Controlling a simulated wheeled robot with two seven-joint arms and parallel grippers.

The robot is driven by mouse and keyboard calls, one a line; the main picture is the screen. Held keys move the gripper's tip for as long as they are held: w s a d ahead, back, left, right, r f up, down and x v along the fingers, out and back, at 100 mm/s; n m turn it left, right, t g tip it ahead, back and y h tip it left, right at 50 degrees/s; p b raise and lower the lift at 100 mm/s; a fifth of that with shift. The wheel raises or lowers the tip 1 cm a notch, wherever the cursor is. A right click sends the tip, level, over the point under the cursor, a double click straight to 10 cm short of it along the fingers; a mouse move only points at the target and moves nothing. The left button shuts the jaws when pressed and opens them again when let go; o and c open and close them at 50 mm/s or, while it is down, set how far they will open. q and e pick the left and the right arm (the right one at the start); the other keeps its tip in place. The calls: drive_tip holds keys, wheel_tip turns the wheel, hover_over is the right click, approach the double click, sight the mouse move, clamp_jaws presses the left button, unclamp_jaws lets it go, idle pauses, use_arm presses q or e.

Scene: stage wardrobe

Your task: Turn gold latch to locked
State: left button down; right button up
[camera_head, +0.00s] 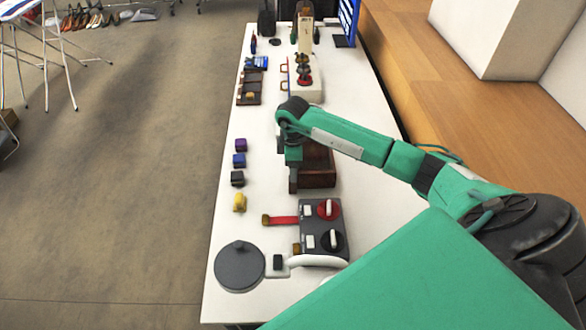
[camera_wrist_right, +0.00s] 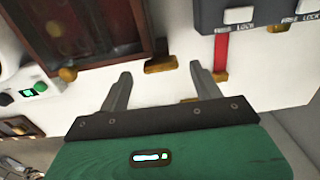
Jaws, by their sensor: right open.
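A grey panel (camera_head: 310,215) carries a red dial (camera_head: 327,209) and a black dial (camera_head: 332,240), both with white handles. In the wrist view the panel (camera_wrist_right: 262,14) shows FREE and LOCK labels beside white pieces. A red strip (camera_head: 284,220) runs from its left side to a gold end (camera_head: 266,220); this gold end also shows in the wrist view (camera_wrist_right: 221,77). Another gold piece (camera_wrist_right: 160,64) lies between the box and the strip. I cannot tell which is the latch. My right gripper (camera_wrist_right: 158,68) is open and empty above the table; it also shows in the head view (camera_head: 293,180).
A dark wooden box (camera_head: 318,168) stands beside my right gripper; its knob (camera_wrist_right: 67,74) shows in the wrist view. Purple (camera_head: 241,145), blue (camera_head: 239,160), dark (camera_head: 237,178) and yellow (camera_head: 240,202) pieces line the table's left side. A round grey disc (camera_head: 240,268) lies at the near end.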

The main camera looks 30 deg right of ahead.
wheel_tip(320, 180, up, 12)
drive_tip(key=b, duration=0.2)
drive_tip(key=shift+a, duration=0.1)
idle(0.4)
